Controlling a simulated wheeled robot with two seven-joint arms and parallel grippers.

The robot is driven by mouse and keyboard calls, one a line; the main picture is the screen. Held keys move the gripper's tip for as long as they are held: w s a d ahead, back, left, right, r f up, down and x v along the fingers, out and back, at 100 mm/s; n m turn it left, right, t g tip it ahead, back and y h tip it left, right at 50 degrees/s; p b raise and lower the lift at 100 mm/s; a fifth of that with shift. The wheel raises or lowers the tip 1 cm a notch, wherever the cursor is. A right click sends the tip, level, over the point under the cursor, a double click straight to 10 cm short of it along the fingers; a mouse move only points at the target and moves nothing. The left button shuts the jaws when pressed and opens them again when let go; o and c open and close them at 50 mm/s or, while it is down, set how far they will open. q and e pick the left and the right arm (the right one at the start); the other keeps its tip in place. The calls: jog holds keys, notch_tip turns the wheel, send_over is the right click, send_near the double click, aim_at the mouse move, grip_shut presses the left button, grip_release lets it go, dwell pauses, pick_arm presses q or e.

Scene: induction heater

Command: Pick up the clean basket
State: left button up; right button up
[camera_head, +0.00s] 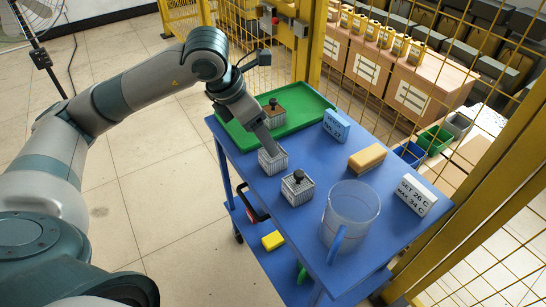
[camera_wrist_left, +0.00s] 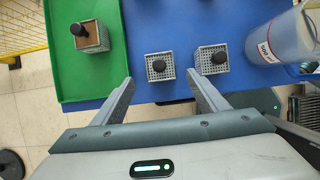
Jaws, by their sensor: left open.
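Two grey mesh baskets with black knobs stand on the blue cart top (camera_head: 236,155). One basket (camera_head: 272,162) is just under my left gripper (camera_head: 264,142), and the other basket (camera_head: 298,190) is nearer the cart's front edge. I cannot tell by look which of these two is the clean one. A third basket (camera_head: 273,114), with a brown top, stands in the green tray. In the left wrist view, my left gripper (camera_wrist_left: 159,82) is open and empty, its fingers spread on either side of the nearer grey basket (camera_wrist_left: 160,68), apart from it.
The green tray (camera_head: 314,105) has a raised rim. A clear beaker (camera_head: 350,214) with a blue handle stands on the right. An orange sponge (camera_head: 367,158), a blue label block (camera_head: 336,125) and a white label block (camera_head: 415,194) lie behind. A yellow fence post (camera_head: 308,50) rises behind the cart.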

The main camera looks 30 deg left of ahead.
aim_at(267, 155)
pick_arm(q)
jog(key=x, duration=0.3)
jog(key=shift+f, duration=0.25)
jog(key=shift+w+f, duration=0.15)
pick_arm(e)
jog(key=shift+w+d+f, duration=0.1)
jog(key=shift+w+f, duration=0.1)
jog(key=shift+f, duration=0.4)
pick_arm(q)
jog(key=shift+d+f, duration=0.1)
jog(key=shift+f, duration=0.05)
jog(key=shift+w+f+p, duration=0.1)
jog(key=shift+f+p, duration=0.1)
jog(key=shift+p, duration=0.1)
jog(key=x, duration=0.4)
jog(key=shift+d+r+p, duration=0.1)
jog(key=shift+d+p, duration=0.05)
jog(key=shift+p, duration=0.25)
jog(key=shift+w+f, duration=0.15)
jog(key=shift+f, duration=0.2)
pick_arm(e)
jog(key=s+f, duration=0.2)
jog(key=shift+d+f, duration=0.2)
jog(key=shift+f, duration=0.15)
